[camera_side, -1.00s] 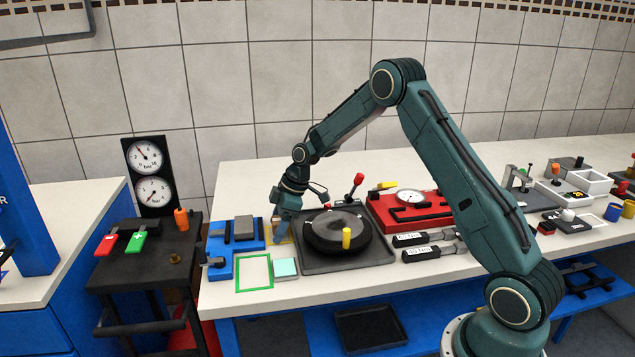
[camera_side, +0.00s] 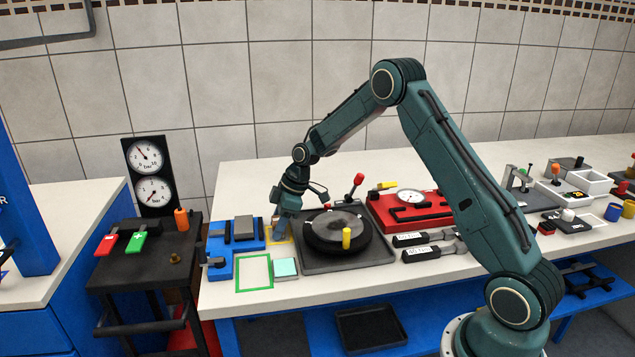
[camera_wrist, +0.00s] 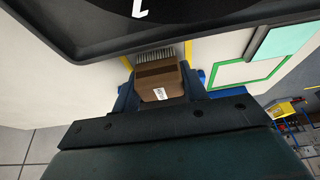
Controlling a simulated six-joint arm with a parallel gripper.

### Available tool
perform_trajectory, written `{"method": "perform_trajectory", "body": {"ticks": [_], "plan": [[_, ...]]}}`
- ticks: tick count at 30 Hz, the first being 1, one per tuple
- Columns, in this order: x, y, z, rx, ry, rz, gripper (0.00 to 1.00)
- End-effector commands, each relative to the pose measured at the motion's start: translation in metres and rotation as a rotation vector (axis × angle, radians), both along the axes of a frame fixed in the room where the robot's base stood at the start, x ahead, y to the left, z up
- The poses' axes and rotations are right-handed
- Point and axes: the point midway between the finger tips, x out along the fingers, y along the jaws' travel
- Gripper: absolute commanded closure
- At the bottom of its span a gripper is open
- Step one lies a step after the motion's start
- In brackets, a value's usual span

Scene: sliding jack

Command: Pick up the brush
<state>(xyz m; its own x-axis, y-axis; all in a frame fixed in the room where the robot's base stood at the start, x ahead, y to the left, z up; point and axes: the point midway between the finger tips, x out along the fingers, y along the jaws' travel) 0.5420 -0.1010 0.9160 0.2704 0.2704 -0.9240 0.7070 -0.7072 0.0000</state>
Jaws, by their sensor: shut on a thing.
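In the side view my gripper (camera_side: 281,228) points down over the yellow outlined square (camera_side: 279,241), left of the black tray. The brush is mostly hidden there by the fingers. I cannot tell whether it touches the table.
A black tray (camera_side: 310,264) with a round dark disc (camera_side: 337,238) stands just right of my gripper. Blue fixtures (camera_side: 222,262) are close on the left. A green outlined square (camera_side: 254,283) and a pale teal block (camera_side: 285,267) lie in front. The table behind is clear.

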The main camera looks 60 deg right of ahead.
Motion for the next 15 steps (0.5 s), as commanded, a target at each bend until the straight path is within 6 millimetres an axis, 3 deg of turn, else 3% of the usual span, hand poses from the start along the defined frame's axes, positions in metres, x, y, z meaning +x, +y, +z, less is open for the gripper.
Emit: {"method": "perform_trajectory", "body": {"ticks": [8,15], "plan": [[0.001,0.000,0.015,0.000,-0.002,0.001,0.80],[0.001,0.000,0.051,-0.002,-0.006,0.000,0.80]]}}
